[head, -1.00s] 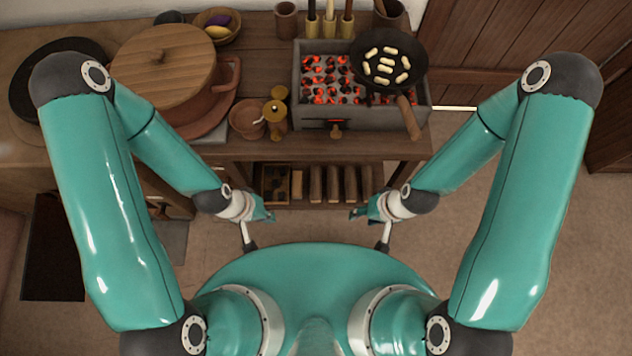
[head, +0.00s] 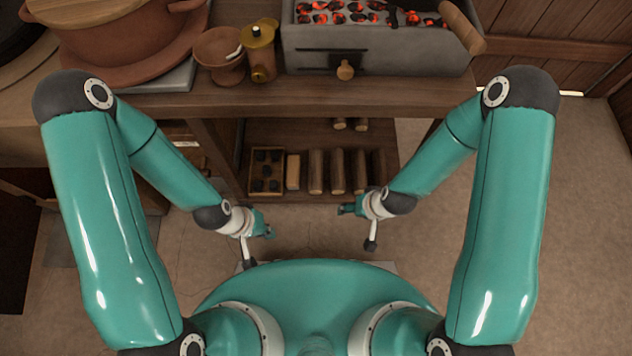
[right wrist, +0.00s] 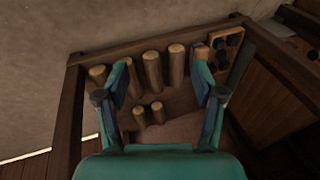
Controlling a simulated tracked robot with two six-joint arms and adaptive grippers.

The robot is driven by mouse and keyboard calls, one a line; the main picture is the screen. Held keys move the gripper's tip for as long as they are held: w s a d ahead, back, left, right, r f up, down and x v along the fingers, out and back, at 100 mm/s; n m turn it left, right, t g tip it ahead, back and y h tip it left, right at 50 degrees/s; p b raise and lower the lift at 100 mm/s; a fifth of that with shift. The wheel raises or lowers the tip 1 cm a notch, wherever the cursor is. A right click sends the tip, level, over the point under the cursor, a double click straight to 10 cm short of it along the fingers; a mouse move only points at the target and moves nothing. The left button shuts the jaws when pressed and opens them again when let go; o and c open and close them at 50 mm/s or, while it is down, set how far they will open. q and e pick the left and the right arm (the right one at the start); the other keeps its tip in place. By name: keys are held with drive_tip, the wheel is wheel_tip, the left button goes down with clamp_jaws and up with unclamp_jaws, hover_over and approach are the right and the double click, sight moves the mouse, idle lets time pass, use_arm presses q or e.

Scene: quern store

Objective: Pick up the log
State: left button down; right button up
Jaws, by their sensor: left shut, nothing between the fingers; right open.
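Several brown logs stand or lie in a row on the lower shelf under the counter, one log (head: 337,172) near the middle of the head view. Two shorter logs (head: 340,124) show deeper on the shelf. My right gripper (head: 345,209) is open and empty, in front of the shelf at the row's right side; its spread fingers (right wrist: 161,60) show in the right wrist view. My left gripper (head: 269,231) is shut and empty, in front of the shelf.
A box of dark lumps (head: 257,185) and a pale block (head: 293,171) sit left of the logs. The counter edge (head: 300,100) overhangs the shelf. A brazier with glowing coals (head: 375,50) stands above. The floor (head: 430,235) to the right is clear.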

wheel_tip(320, 180, down, 6)
drive_tip(key=w+a+r+b, duration=0.1)
drive_tip(key=w+b, duration=0.1)
drive_tip(key=w, duration=0.1)
drive_tip(key=n+t+h+b, duration=0.2)
drive_tip(key=n+t, duration=0.1)
drive_tip(key=t, duration=0.1)
approach(317, 171)
drive_tip(key=b+x, duration=0.2)
drive_tip(key=x, duration=0.1)
drive_tip(key=b+x, duration=0.2)
drive_tip(key=x, duration=0.1)
drive_tip(key=shift+a+f, duration=0.1)
drive_tip(key=shift+f, duration=0.35)
drive_tip(key=shift+w+f+b, duration=0.2)
drive_tip(key=shift+f+b, duration=0.15)
drive_tip(key=shift+b, duration=0.05)
drive_tip(key=b+x, duration=0.3)
drive_tip(key=x, duration=0.1)
drive_tip(key=shift+w, duration=0.1)
drive_tip(key=shift+w+f, duration=0.35)
drive_tip(key=shift+f, duration=0.05)
use_arm(q)
wheel_tip(317, 171, down, 14)
drive_tip(key=shift+f, duration=0.2)
use_arm(e)
drive_tip(key=shift+r, duration=0.1)
drive_tip(key=c, duration=1.1)
